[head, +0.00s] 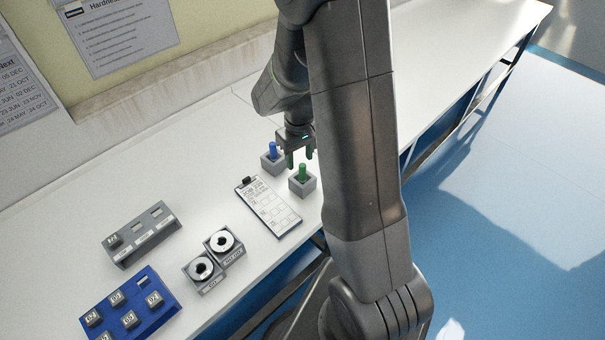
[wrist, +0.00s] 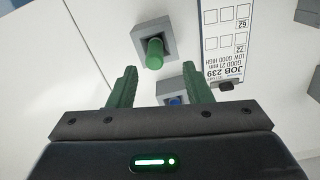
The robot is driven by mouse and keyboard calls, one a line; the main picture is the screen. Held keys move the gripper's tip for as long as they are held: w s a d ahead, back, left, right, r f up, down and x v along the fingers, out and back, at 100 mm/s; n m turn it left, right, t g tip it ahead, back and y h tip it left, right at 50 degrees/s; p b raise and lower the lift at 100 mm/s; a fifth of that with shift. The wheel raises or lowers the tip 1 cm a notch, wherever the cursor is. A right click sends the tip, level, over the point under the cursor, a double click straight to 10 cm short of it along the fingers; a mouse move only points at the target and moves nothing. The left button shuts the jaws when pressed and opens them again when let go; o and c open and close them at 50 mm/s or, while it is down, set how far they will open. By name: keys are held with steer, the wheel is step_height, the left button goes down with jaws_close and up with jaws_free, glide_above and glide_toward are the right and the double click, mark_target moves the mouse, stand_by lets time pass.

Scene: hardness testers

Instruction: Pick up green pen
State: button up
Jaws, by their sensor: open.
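The green pen (head: 303,172) stands upright in a small grey square holder (head: 301,188) near the table's front edge. In the wrist view the green pen (wrist: 155,52) shows end-on, just beyond the fingertips and roughly between their lines. My gripper (head: 299,158) is open and empty, with green fingers pointing down, above and just behind the green pen. The fingers also show in the wrist view (wrist: 160,80), apart and not touching the pen. A blue pen (head: 272,150) stands in a second grey holder (head: 268,164) to the left; in the wrist view it sits low between the fingers.
A clipboard with a job sheet (head: 270,208) lies beside the holders. Two round-topped blocks (head: 221,242), a grey slotted rack (head: 142,238) and a blue tray of grey blocks (head: 125,300) stand left. The white table (head: 470,30) is clear toward the far right.

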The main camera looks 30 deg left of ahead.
mark_target(303, 165)
steer(key=shift+w+d+f+p, duration=0.1)
steer(key=shift+d+f+p, duration=0.2)
steer(key=shift+f, duration=1.25)
steer(key=shift+w+d+f+p, duration=0.1)
steer(key=shift+f+p, duration=0.25)
steer(key=shift+f, duration=1.2)
steer(key=shift+c, duration=0.3)
jaws_close()
